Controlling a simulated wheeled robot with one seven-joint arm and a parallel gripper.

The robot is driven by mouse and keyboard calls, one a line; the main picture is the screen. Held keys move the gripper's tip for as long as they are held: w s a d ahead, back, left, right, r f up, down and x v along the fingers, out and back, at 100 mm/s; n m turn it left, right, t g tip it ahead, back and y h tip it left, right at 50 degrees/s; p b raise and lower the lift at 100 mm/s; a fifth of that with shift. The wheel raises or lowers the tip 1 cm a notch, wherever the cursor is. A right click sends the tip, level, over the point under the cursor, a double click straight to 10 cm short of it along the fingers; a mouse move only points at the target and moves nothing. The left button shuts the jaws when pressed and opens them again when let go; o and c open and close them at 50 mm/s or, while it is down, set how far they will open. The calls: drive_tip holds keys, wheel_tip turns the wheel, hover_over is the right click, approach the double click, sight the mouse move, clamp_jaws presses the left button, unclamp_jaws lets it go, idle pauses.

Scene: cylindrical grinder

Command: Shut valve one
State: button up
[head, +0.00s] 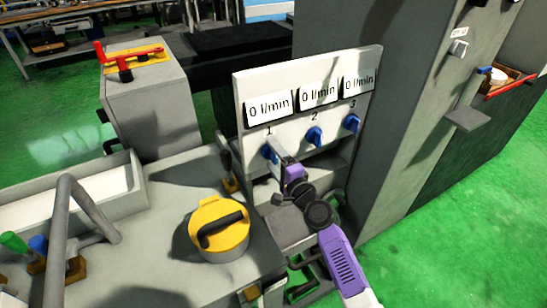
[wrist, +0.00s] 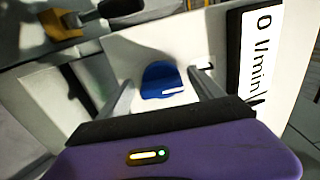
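Valve one (head: 268,153) is a blue knob under the number 1 on a white upright panel (head: 255,133). The display above it (head: 269,107) reads 0 l/min. My gripper (head: 275,152) is at valve one in the head view and hides part of it. In the wrist view the blue knob (wrist: 161,80) sits between the two spread fingers (wrist: 160,85), with a visible space on each side. The knob shows a short white mark. The fingers appear not to touch it.
Blue valves two (head: 314,136) and three (head: 352,123) are to the right on the same panel, each under a 0 l/min display. A yellow round part with a black handle (head: 219,230) stands on the grey machine bed at lower left. Green floor is open at right.

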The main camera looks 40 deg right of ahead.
drive_tip(key=v, duration=0.7)
drive_tip(key=shift+s, duration=0.4)
drive_tip(key=shift+r, duration=0.1)
idle(0.4)
drive_tip(key=s+a+r+n+g+y, duration=0.1)
drive_tip(key=s+a+n, duration=0.6)
drive_tip(key=s, duration=0.4)
drive_tip(key=s+a+r+n+y, duration=0.1)
drive_tip(key=s+a+n+y, duration=0.1)
drive_tip(key=s+a+n, duration=0.5)
drive_tip(key=s+a+r+n+g+y, duration=0.1)
drive_tip(key=s+a+n, duration=0.6)
drive_tip(key=s, duration=0.8)
drive_tip(key=shift+s+a+r+g+y, duration=0.25)
drive_tip(key=shift+a+r+y, duration=0.2)
drive_tip(key=shift+a, duration=0.35)
